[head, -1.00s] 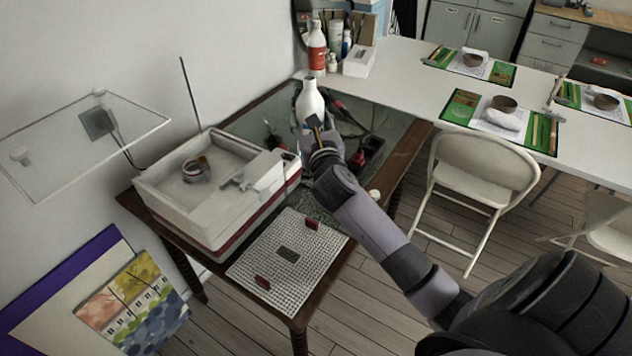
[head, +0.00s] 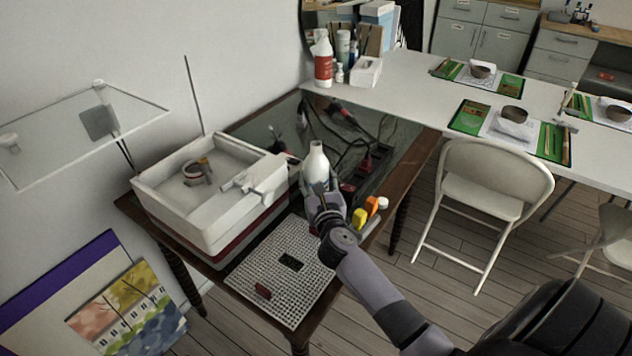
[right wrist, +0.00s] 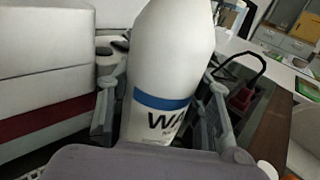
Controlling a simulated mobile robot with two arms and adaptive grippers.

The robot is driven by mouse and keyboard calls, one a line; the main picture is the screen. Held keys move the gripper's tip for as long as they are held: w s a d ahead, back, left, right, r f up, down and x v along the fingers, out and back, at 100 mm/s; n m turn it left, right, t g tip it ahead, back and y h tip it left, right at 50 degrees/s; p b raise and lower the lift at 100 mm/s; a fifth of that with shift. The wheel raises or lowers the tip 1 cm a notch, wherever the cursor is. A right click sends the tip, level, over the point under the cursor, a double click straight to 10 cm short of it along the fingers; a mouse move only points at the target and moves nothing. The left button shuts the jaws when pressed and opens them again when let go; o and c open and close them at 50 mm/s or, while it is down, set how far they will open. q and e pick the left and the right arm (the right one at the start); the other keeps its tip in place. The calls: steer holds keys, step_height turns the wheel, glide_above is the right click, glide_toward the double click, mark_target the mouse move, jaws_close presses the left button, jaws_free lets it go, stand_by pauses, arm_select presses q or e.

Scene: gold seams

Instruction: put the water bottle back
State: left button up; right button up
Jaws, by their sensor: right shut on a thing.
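The water bottle (head: 316,163) is white with a narrow neck. In the right wrist view the bottle (right wrist: 165,75) shows a blue band and dark letters, partly cut off. My right gripper (head: 323,196) is shut on the bottle, one finger on each side of its lower body; the gripper also shows in the right wrist view (right wrist: 165,115). The bottle is upright or nearly so over the dark-topped wooden table (head: 408,153), beside the white basin. I cannot tell whether its base touches the table. My left gripper is not in view.
The white basin (head: 158,196) stands left of the bottle. A white grid mat (head: 265,262) lies in front. Cables and a power strip (head: 372,160) lie behind; orange and yellow items (head: 363,213) sit right of the gripper. A red-labelled bottle (head: 323,66) stands on the white table.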

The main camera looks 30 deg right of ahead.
steer(key=o, duration=1.3)
steer(key=shift+f, duration=0.1)
steer(key=shift+s+a+r, duration=0.1)
steer(key=shift+s+r, duration=0.1)
steer(key=shift+s, duration=0.05)
steer(key=p+v, duration=0.1)
steer(key=v, duration=1)
steer(key=shift+s+a, duration=0.1)
steer(key=shift+s, duration=0.15)
steer(key=shift+f, duration=0.1)
